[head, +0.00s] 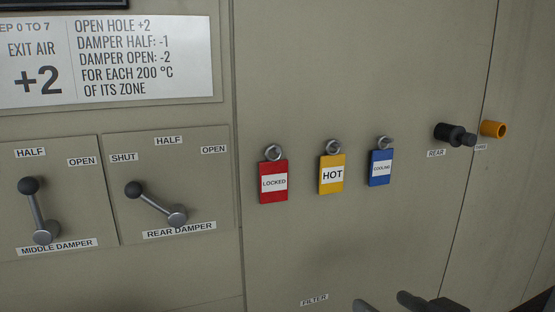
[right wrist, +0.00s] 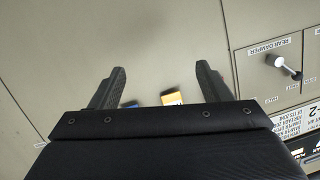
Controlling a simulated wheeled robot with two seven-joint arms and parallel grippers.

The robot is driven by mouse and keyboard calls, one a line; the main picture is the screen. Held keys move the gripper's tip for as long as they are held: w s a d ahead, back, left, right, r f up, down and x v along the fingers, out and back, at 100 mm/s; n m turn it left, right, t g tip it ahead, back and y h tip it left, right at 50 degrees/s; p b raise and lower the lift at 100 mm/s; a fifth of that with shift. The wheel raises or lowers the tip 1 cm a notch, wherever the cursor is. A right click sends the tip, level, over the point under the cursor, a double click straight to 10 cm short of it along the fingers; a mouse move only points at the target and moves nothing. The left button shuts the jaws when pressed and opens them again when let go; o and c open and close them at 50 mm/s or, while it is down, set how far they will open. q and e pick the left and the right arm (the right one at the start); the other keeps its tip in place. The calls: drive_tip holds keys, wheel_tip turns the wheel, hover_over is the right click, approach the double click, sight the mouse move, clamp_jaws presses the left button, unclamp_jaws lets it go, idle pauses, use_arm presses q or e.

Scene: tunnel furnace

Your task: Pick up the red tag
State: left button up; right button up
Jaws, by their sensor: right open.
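The red tag (head: 273,168), marked LOCKED, hangs from a metal hook on the beige panel, left of the other two tags. My right gripper (head: 381,300) shows only by its dark fingertips at the bottom edge of the head view, below and to the right of the red tag and apart from it. In the right wrist view my right gripper (right wrist: 160,80) is open, with nothing between its fingers. My left gripper is in neither view.
A yellow HOT tag (head: 332,160) and a blue COOLING tag (head: 380,154) hang on hooks beside the red one. A black knob (head: 455,134) and an orange one (head: 494,129) stick out at right. The rear damper lever (head: 156,202) juts out at left.

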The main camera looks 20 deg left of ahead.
drive_tip(key=w+a+r+n+t+y+p, duration=0.1)
drive_tip(key=w+a+r+t+p, duration=0.1)
drive_tip(key=a+r, duration=0.8)
drive_tip(key=t+h+p, duration=0.1)
drive_tip(key=t+p, duration=0.1)
approach(274, 178)
drive_tip(key=a, duration=0.1)
drive_tip(key=x, duration=0.8)
drive_tip(key=shift+w+d+b, duration=0.3)
drive_tip(key=shift+w+b, duration=0.1)
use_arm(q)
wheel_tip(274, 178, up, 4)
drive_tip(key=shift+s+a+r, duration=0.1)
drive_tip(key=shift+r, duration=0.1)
use_arm(e)
drive_tip(key=shift+d, duration=0.1)
drive_tip(key=shift+c, duration=0.4)
drive_tip(key=c, duration=1)
